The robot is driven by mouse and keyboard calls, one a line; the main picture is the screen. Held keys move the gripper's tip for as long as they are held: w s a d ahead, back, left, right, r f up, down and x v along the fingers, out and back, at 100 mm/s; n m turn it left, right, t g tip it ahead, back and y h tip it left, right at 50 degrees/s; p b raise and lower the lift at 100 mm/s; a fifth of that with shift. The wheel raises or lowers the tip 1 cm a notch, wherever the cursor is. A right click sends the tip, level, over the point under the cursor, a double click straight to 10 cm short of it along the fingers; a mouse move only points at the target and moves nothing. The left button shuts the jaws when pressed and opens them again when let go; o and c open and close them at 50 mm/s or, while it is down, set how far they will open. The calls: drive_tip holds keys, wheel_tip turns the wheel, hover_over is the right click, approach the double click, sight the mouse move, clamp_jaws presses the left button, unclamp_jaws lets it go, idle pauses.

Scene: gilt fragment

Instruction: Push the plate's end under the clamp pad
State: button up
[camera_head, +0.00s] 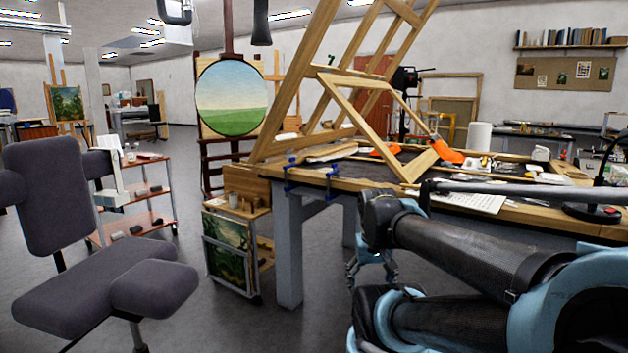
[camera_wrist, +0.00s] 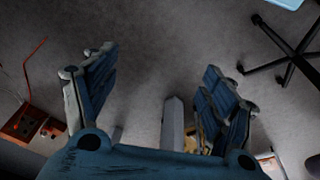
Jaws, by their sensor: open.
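My gripper (camera_head: 372,266) hangs in front of the workbench, below the level of its top, beside my dark arm links. Orange-handled clamps (camera_head: 447,151) (camera_head: 385,150) sit on the bench top by a wooden frame. I cannot make out the plate or a clamp pad at this size.
A tall wooden frame (camera_head: 352,85) leans up from the bench. A grey bench leg (camera_head: 289,255) and a small picture cabinet (camera_head: 232,257) stand at the left. A dark padded chair (camera_head: 145,282) stands further left, with open floor between.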

sight(337, 174)
drive_tip(key=w+d+r+m+t+h, duration=0.1)
drive_tip(key=w+r+h, duration=0.1)
drive_tip(key=w+r, duration=0.35)
drive_tip(key=w+d+r+m+t+h, duration=0.1)
drive_tip(key=w+r+m+h, duration=0.1)
drive_tip(key=w, duration=0.7)
drive_tip(key=w+d+r+m+t+h, duration=0.1)
drive_tip(key=w+r+t+h, duration=0.15)
drive_tip(key=w, duration=0.55)
drive_tip(key=w+a+r+m+t+h, duration=0.1)
drive_tip(key=w+a+r+t, duration=0.2)
drive_tip(key=w+a, duration=0.4)
drive_tip(key=w+a+r+m+t+h, duration=0.1)
drive_tip(key=w+a+r+m+t, duration=0.1)
drive_tip(key=w+a+r, duration=0.3)
drive_tip(key=w+a+t, duration=0.1)
drive_tip(key=w+a, duration=0.2)
drive_tip(key=w, duration=0.3)
drive_tip(key=shift+a, duration=0.3)
drive_tip(key=shift+w+d+h, duration=0.1)
drive_tip(key=shift+w+h, duration=0.05)
drive_tip(key=shift+h, duration=0.1)
drive_tip(key=x, duration=1.7)
drive_tip(key=shift+w, duration=0.15)
drive_tip(key=shift+c, duration=0.4)
